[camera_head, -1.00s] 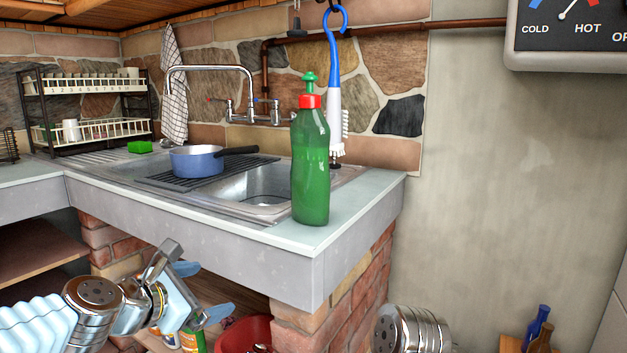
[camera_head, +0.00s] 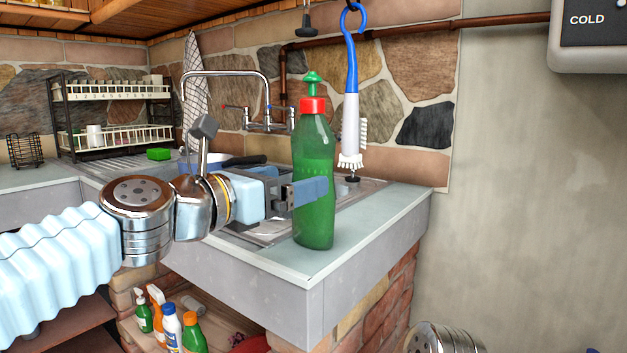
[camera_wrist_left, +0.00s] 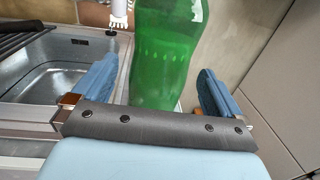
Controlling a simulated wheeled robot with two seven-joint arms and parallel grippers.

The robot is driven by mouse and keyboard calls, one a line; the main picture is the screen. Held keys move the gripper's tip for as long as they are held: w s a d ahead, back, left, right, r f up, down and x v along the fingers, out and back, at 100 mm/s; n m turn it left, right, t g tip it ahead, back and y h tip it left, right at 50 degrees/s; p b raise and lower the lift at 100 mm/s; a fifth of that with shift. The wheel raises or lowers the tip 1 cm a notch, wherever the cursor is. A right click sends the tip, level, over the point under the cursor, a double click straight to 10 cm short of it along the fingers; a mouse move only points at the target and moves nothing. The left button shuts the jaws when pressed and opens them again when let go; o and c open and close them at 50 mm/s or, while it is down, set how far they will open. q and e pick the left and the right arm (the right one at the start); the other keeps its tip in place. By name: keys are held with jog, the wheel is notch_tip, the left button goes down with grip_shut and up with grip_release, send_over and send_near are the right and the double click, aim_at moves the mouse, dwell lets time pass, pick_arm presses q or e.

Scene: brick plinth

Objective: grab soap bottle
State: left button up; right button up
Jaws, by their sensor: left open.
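The green soap bottle (camera_head: 314,222) with a red collar and green pump top stands upright on the front right corner of the sink counter. My left gripper (camera_head: 306,190) is open at the bottle's mid-height, with one blue finger in front of the bottle in the head view. The other finger is hidden there. In the left wrist view the bottle (camera_wrist_left: 165,50) stands between the two spread fingers of the gripper (camera_wrist_left: 155,88), with a gap on the right side. Its top is cut off in that view. My right gripper is out of view.
A blue and white brush (camera_head: 351,110) hangs behind the bottle. The faucet (camera_head: 225,73), dish rack (camera_head: 113,92) and green sponge (camera_head: 158,154) are behind my left arm. The counter's front edge (camera_head: 262,264) lies below the gripper. Several bottles stand on the shelf underneath.

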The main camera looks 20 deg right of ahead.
aim_at(302, 175)
pick_arm(q)
jog(key=p+x, duration=0.1)
jog(key=x, duration=0.4)
jog(key=shift+d, duration=0.35)
jog(key=c, duration=1.1)
jog(key=shift+r, duration=0.15)
jog(key=shift+c, duration=0.6)
jog(key=shift+r, duration=0.1)
